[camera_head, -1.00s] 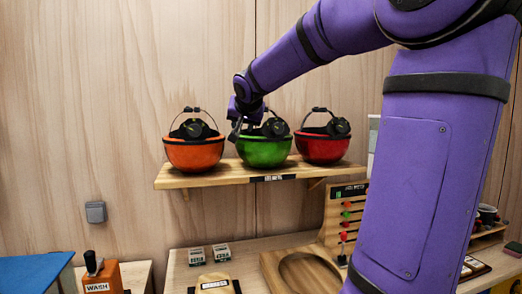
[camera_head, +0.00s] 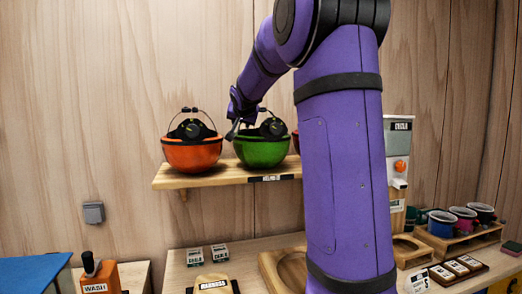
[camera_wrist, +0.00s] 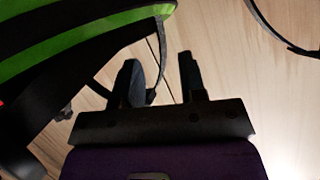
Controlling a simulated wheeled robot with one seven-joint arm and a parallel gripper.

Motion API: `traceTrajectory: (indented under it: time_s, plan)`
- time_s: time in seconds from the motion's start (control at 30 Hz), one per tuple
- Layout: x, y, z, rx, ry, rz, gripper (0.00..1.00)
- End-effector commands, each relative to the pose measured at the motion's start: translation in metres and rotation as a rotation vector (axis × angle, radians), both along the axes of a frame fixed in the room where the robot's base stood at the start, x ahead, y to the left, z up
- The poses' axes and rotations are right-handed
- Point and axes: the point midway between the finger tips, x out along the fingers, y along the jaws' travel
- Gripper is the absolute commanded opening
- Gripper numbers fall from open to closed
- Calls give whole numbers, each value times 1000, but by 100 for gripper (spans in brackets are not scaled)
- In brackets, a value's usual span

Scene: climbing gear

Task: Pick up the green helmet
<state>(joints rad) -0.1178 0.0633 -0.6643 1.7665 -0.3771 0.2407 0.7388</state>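The green helmet (camera_head: 262,153) sits upside down, bowl-like, on the wooden wall shelf, with its black inner band and thin strap sticking up. The wrist view shows its green and black edge (camera_wrist: 85,38) close up at the upper left. My gripper (camera_head: 232,132) is at the left rim of the green helmet, in the gap beside the orange helmet. In the wrist view my gripper (camera_wrist: 158,72) has its two fingers apart. A thin dark strap shows between the fingers; I cannot tell whether it is within their grasp or beyond them.
The orange helmet (camera_head: 192,155) stands close on the left. The red helmet (camera_head: 296,142) on the right is almost hidden by my arm. The shelf (camera_head: 215,178) hangs above a workbench with a harness block (camera_head: 213,285) and a chalk dispenser (camera_head: 397,150).

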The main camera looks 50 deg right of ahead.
Motion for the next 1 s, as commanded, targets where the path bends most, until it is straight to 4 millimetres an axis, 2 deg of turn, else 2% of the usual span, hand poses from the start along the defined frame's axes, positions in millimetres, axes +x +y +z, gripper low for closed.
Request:
traceTrajectory:
  time_s: [0.5,0.87,1.0]
  plan:
    - [32,-27,-19,0,2,-1,38]
    - [34,-28,-20,1,0,0,38]
    - [34,-28,-21,1,0,0,6]
